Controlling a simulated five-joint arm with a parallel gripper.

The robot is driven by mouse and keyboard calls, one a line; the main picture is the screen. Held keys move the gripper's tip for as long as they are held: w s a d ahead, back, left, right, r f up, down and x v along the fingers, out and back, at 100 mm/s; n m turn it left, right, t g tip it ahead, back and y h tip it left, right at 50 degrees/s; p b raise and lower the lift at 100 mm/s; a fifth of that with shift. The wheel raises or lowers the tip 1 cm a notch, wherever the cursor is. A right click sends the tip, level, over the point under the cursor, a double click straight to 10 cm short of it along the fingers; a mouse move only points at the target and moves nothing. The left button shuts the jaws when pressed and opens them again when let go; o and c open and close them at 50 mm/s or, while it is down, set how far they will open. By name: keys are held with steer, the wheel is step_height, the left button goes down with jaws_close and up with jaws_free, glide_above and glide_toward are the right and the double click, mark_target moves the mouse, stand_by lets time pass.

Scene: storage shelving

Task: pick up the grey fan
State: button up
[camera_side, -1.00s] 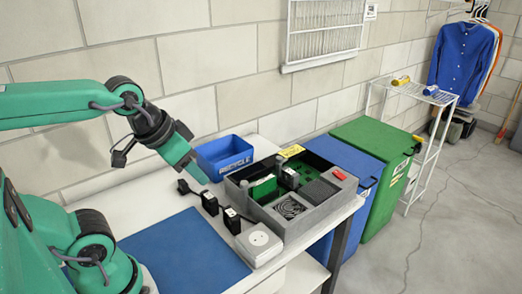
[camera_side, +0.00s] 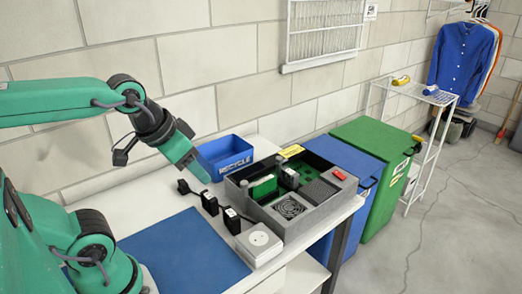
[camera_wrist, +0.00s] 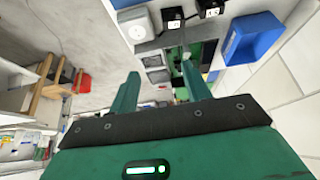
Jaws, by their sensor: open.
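The grey fan (camera_side: 290,208) is a square part with a round grille, lying in the near corner compartment of an open grey case (camera_side: 263,220). In the wrist view the fan (camera_wrist: 153,61) appears small, just inside the case's rim. My gripper (camera_side: 203,174) is in the air to the left of the case, above the table and apart from the fan. In the wrist view my gripper (camera_wrist: 160,67) shows two green fingers spread apart with nothing held between them.
The case also holds a green board (camera_side: 264,188) and a dark mesh block (camera_side: 314,191). A white box (camera_side: 259,244) and black plugs (camera_side: 231,219) stand beside it. A blue recycle bin (camera_side: 224,155) stands behind. The blue mat (camera_side: 190,248) is clear.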

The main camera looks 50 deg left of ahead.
steer(key=w+r+n+g, duration=0.1)
steer(key=w+r+n, duration=0.25)
steer(key=w, duration=0.45)
steer(key=n+g, duration=0.5)
steer(key=n, duration=0.9)
glide_above(290, 171)
steer(key=f, duration=1.6)
steer(key=shift+s+d+f, duration=0.25)
steer(key=shift+w+a+f, duration=0.1)
steer(key=shift+w+f, duration=0.1)
steer(key=shift+f, duration=0.2)
steer(key=shift+f, duration=1.3)
steer(key=shift+f, duration=0.1)
